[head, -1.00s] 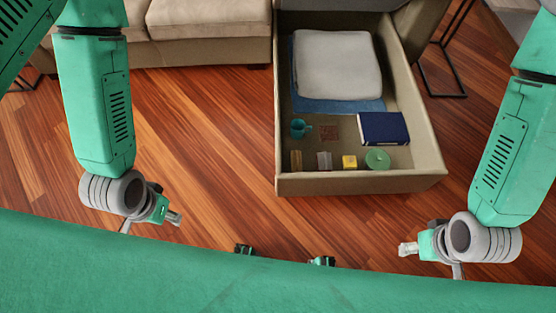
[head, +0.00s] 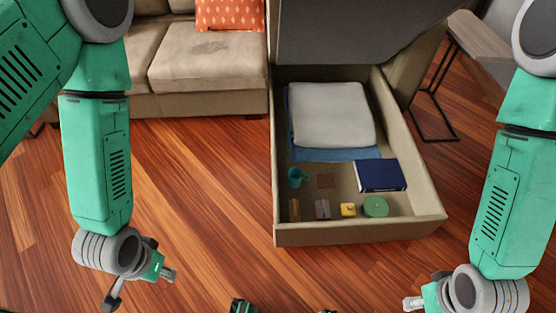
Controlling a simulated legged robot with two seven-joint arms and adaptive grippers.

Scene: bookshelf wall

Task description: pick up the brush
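I cannot make out for sure which thing is the brush. Small things stand along the front of the open sofa storage drawer (head: 350,234): a narrow brown thing (head: 294,210), a greyish-pink thing (head: 323,209), a yellow thing (head: 348,210) and a round green thing (head: 375,206). My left gripper (head: 168,275) is above the floor to the left of the drawer, apart from it. My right gripper (head: 410,304) is at the bottom, in front of the drawer's right side. Neither visibly holds anything; their fingers are too small to judge.
The drawer also holds a teal cup (head: 296,177), a flat brown square (head: 326,181), a dark blue book (head: 381,175) and a folded white cloth (head: 330,115) on a blue one (head: 325,154). A beige sofa (head: 205,70) stands behind left. The wooden floor (head: 200,200) is clear.

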